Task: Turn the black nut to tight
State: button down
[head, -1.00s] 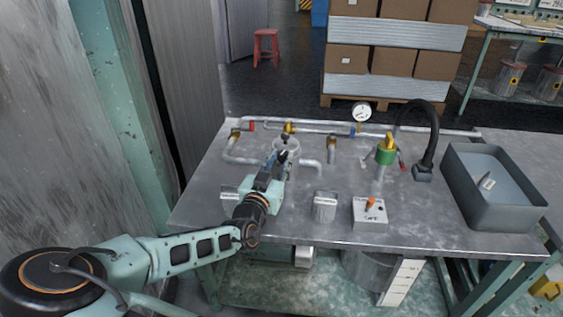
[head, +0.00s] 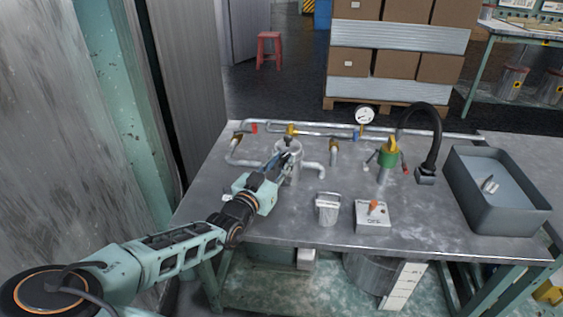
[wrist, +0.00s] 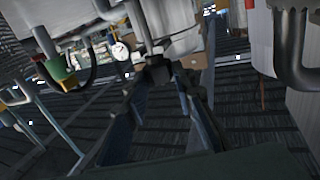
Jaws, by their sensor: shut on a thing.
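The black nut (wrist: 156,72) shows in the wrist view as a small dark piece between my fingertips, against a grey metal vessel (wrist: 172,25). In the head view the vessel (head: 293,170) stands at the left of the bench, and the nut is too small and covered to make out clearly. My gripper (head: 284,157) reaches to the upper part of the vessel from the front left. In the wrist view its two dark fingers (wrist: 160,80) close on the nut from both sides. The nut's turning angle cannot be read.
The metal bench (head: 280,225) carries grey pipes behind the vessel and a pressure gauge (head: 364,116). A green and yellow valve (head: 388,154), a small metal container (head: 327,210), a switch box (head: 373,217), a black hose (head: 436,140) and a grey bin (head: 500,215) stand to the right.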

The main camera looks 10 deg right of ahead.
jog(key=shift+r, duration=0.1)
jog(key=c, duration=1.6)
grip_release()
jog(key=shift+a, duration=0.1)
jog(key=v, duration=1.2)
